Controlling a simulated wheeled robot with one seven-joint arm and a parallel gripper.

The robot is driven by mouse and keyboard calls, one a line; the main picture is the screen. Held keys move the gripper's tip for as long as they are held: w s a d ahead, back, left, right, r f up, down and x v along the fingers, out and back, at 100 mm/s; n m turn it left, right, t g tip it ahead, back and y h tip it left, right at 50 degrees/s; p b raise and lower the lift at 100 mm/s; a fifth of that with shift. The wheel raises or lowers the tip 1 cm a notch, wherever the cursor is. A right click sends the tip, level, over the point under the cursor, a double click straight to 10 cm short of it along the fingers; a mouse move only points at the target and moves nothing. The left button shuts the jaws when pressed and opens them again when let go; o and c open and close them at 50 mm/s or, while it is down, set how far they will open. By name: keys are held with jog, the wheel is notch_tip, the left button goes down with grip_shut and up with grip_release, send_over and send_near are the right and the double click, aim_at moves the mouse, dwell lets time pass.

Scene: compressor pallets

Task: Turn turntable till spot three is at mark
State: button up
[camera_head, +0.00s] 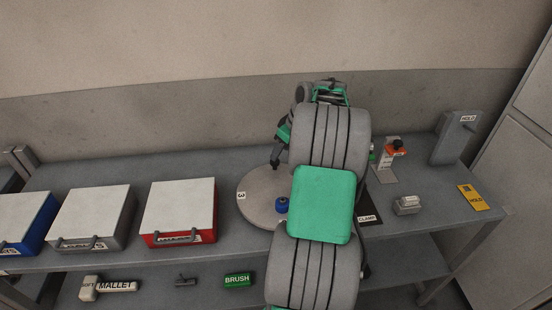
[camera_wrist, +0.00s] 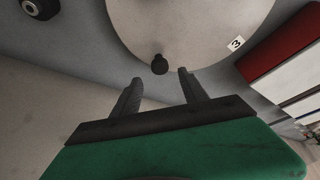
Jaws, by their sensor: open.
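The turntable is a pale round disc (camera_head: 262,190) on the bench, partly hidden by my arm. A label reading 3 (camera_head: 241,195) sits at its left rim; in the wrist view the label (camera_wrist: 236,43) is at the disc's right edge. A blue knob (camera_head: 282,205) stands near its front in the head view. In the wrist view a dark peg (camera_wrist: 159,64) stands at the disc's near rim. My gripper (camera_wrist: 160,82) is open, its two fingers apart just short of the peg, not visibly touching it. I cannot make out the mark.
Red (camera_head: 178,210), grey (camera_head: 92,216) and blue (camera_head: 25,220) cases stand left of the disc. To the right are an orange-topped device (camera_head: 395,149), a small grey block (camera_head: 407,205), a yellow tag (camera_head: 473,197) and a grey HOLD stand (camera_head: 455,140). The wall is behind.

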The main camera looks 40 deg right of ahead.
jog(key=x, duration=0.6)
jog(key=shift+p, duration=0.4)
jog(key=shift+c, duration=0.5)
grip_shut()
dwell(0.4)
